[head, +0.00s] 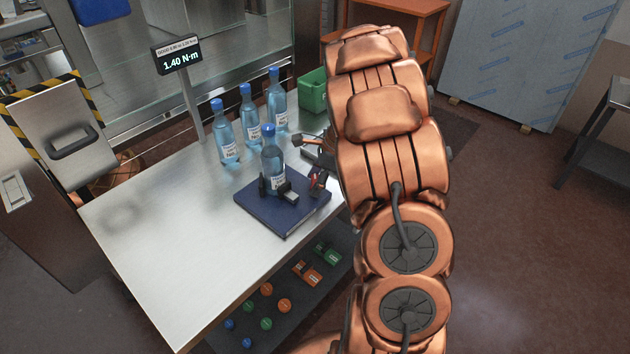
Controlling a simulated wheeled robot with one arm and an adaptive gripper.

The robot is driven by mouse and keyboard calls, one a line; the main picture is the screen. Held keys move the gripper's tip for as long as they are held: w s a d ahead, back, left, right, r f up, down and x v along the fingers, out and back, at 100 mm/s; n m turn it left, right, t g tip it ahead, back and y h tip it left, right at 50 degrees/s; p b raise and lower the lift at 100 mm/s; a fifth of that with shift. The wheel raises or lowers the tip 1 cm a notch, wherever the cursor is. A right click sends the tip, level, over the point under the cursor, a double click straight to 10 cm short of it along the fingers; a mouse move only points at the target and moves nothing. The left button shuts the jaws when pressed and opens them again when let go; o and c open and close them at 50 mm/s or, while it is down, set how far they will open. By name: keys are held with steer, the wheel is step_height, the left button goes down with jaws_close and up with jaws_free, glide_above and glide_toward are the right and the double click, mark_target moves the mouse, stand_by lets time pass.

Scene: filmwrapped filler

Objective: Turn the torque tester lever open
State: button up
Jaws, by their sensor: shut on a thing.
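The torque tester (262,217) is a dark blue flat base at the right edge of the steel table. A blue-capped water bottle (272,165) stands upright on it between dark clamp jaws. The tester's lever (318,178), a small reddish part, shows at the base's right side. My gripper (317,183) is at the lever, mostly hidden by my copper arm; its dark tips look closed on it. How far the lever is turned cannot be made out. The display (177,56) on a post reads 1.40 N·m.
Three more bottles (247,110) stand behind the tester. A green bin (313,91) is beyond them. The left and front of the steel table (160,245) are clear. Coloured caps (266,289) lie on a dark shelf below the table's right edge.

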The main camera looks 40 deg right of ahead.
steer(key=shift+n, duration=0.4)
steer(key=n+g+b, duration=0.1)
steer(key=n, duration=0.1)
steer(key=shift+f+n, duration=0.15)
steer(key=shift+n, duration=0.25)
steer(key=n+g+b, duration=0.2)
steer(key=n+b, duration=0.1)
steer(key=n, duration=0.2)
steer(key=shift+f, duration=0.1)
steer(key=n+g+b, duration=0.2)
steer(key=n+b, duration=0.1)
steer(key=n, duration=0.2)
steer(key=shift+r+n+g+h+b, duration=0.1)
steer(key=shift+n+g+h+b, duration=0.4)
steer(key=shift+n, duration=0.6)
steer(key=shift+r+n+g+h+b, duration=0.1)
steer(key=shift+n+g+h+b, duration=0.15)
steer(key=shift+n+b, duration=0.65)
steer(key=shift+n, duration=0.3)
steer(key=o, duration=1.2)
steer(key=shift+c, duration=0.2)
steer(key=shift+r+p, duration=0.1)
steer(key=shift+p, duration=0.25)
